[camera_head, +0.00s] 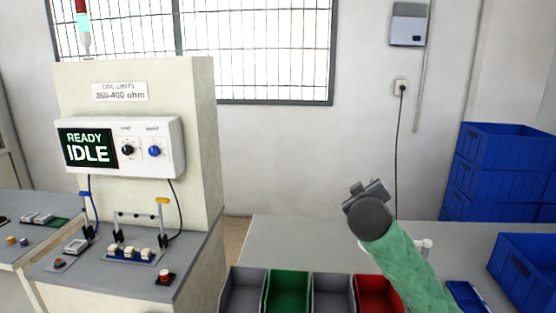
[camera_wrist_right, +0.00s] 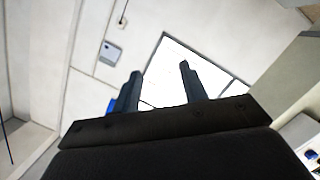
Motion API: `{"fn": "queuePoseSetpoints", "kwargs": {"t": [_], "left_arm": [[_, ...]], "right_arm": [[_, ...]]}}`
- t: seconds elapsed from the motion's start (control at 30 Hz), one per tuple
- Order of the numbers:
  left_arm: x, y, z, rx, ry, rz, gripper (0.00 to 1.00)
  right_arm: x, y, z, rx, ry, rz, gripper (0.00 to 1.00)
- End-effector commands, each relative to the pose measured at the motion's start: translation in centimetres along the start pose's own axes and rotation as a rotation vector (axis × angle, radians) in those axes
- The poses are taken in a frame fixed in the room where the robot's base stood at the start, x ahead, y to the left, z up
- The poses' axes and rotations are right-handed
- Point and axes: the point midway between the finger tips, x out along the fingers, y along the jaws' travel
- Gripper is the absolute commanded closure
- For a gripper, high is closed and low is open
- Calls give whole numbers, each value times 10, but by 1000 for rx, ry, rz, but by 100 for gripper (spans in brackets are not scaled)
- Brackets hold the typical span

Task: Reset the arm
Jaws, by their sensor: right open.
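My right arm (camera_head: 408,262) comes in from the lower right in a green sleeve and is raised over the grey table (camera_head: 300,235). Its gripper (camera_head: 367,188) is up above the table, in front of the white wall. In the right wrist view the two dark fingers of my right gripper (camera_wrist_right: 160,88) stand apart with nothing between them. The wrist camera looks up toward the window and wall. My left gripper does not show in either view.
Grey, green and red bins (camera_head: 289,289) line the table's front edge. Blue crates (camera_head: 505,165) are stacked at the right. At the left stands a test station whose screen (camera_head: 87,148) reads READY IDLE. The table's back middle is clear.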

Motion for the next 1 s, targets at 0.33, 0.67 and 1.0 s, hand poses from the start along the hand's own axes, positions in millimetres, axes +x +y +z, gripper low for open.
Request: {"fn": "queuePoseSetpoints", "kwargs": {"t": [0.33, 0.67, 1.0], "left_arm": [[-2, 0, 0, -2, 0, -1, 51], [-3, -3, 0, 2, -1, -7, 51], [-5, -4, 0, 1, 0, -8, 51]], "right_arm": [[-67, -109, 101, 113, -226, -322, 57], [-134, -181, 172, 219, -344, -527, 57], [-203, -235, 249, 312, -498, -639, 57]]}}
